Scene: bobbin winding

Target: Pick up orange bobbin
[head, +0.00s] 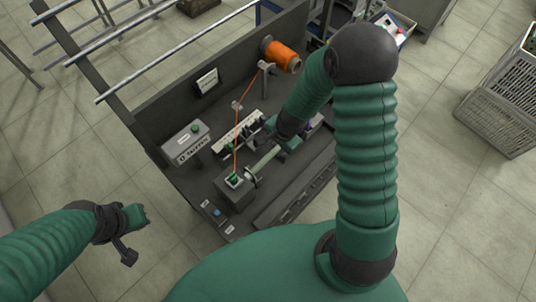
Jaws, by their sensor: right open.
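A large orange bobbin (283,55) of thread lies on its side at the back of the grey winding bench. Its orange thread runs through guides down to a small green part on a box (235,181) at the bench front. My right gripper (287,146) is over the middle of the bench, well in front of the orange bobbin and apart from it. It is open; its fingertips are small and partly hidden by my wrist. My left gripper (131,224) is off the bench's left front, over the floor, with nothing visible in it; its jaw state is unclear.
A grey control box (185,142) with a green button stands at the bench's left. A white toothed strip (238,131) and several small fittings lie mid-bench. Metal rails (165,57) stand behind left. A grey crate (500,103) stands at right.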

